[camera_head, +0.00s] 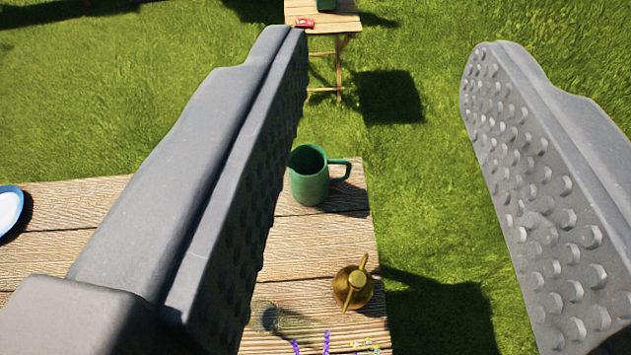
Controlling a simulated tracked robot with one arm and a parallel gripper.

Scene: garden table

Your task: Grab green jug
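A green jug (309,181) stands upright on the wooden table (300,242), near its far right corner. Its handle points right. My gripper (390,60) is open, with its two grey studded fingers wide apart and nothing between them in contact. The left finger's edge overlaps the jug's left side in the picture, and the jug shows between the fingers, closer to the left one. I cannot tell the exact distance to the jug.
A brass pot (353,287) stands near the table's right edge, nearer than the jug. Purple flowers (326,343) and a glassy object show at the bottom. A blue-rimmed plate (9,209) is at far left. A small table (325,20) with a red item stands beyond on grass.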

